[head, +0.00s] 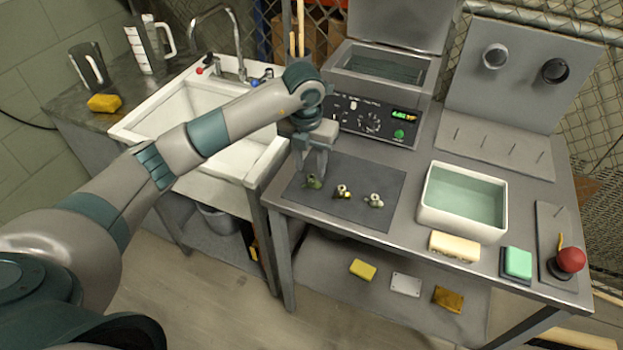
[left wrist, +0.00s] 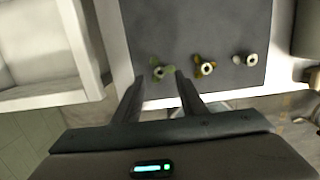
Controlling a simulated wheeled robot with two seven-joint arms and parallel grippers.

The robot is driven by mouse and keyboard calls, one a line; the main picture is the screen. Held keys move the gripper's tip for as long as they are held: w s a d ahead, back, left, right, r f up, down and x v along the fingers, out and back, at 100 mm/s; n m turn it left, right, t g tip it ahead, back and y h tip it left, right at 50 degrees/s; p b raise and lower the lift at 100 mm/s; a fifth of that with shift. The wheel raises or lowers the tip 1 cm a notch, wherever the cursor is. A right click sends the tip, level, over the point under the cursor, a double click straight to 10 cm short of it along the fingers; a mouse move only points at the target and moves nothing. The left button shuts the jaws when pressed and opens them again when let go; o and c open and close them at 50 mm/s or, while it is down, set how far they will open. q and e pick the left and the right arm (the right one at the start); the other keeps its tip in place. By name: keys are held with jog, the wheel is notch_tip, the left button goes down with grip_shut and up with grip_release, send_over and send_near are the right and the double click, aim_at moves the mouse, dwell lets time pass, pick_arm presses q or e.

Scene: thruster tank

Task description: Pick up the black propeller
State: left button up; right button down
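Three small propellers lie in a row on a dark grey mat (head: 365,176). The left one (head: 313,182) looks dark olive green, the middle one (head: 343,191) brassy yellow, and the right one (head: 374,201) pale grey-green. None looks plainly black. My left gripper (head: 313,168) points down just above the left propeller, empty. In the left wrist view its fingers (left wrist: 158,84) are spread apart, with the left propeller (left wrist: 158,71) just beyond and between the tips. I cannot tell if the fingers touch it. My right gripper is not in view.
A control box with an open-lidded tank (head: 378,68) stands behind the mat. A white basin (head: 463,200) of greenish water, a cream sponge (head: 454,246) and a red button (head: 570,260) lie to the right. A white sink (head: 140,128) is at the left.

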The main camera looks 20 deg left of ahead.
aim_at(313, 181)
pick_arm(q)
jog(key=f, duration=0.1)
jog(key=f+p, duration=0.1)
jog(key=f, duration=0.1)
jog(key=shift+w, duration=0.25)
jog(key=shift+w+f, duration=0.1)
jog(key=shift+f, duration=0.35)
grip_shut()
